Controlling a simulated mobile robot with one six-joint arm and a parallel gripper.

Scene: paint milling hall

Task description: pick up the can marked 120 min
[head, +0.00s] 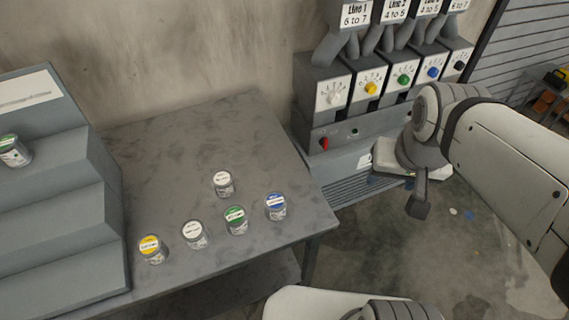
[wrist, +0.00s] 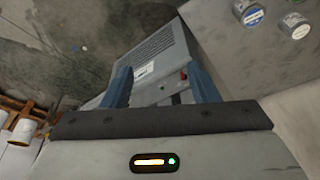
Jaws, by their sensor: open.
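Several small cans stand upright on the grey table: one with a yellow lid (head: 150,248), a white-lidded one (head: 194,234), a green-lidded one (head: 235,219), a blue-lidded one (head: 276,206), and another white-lidded one (head: 223,183) behind them. One more green-lidded can (head: 14,150) sits on the grey stepped stand at the left. The labels are too small to read, so I cannot tell which says 120 min. My gripper (wrist: 162,88) is open and empty, its blue fingers apart. It is right of the table, away from all cans. The blue-lidded can also shows in the wrist view (wrist: 250,14).
The stepped stand (head: 45,200) covers the table's left end. A grey machine with coloured knobs (head: 345,140) stands right of the table (head: 200,130), below line signs. The table's back is clear. Orange shelving with white buckets (wrist: 20,130) shows in the wrist view.

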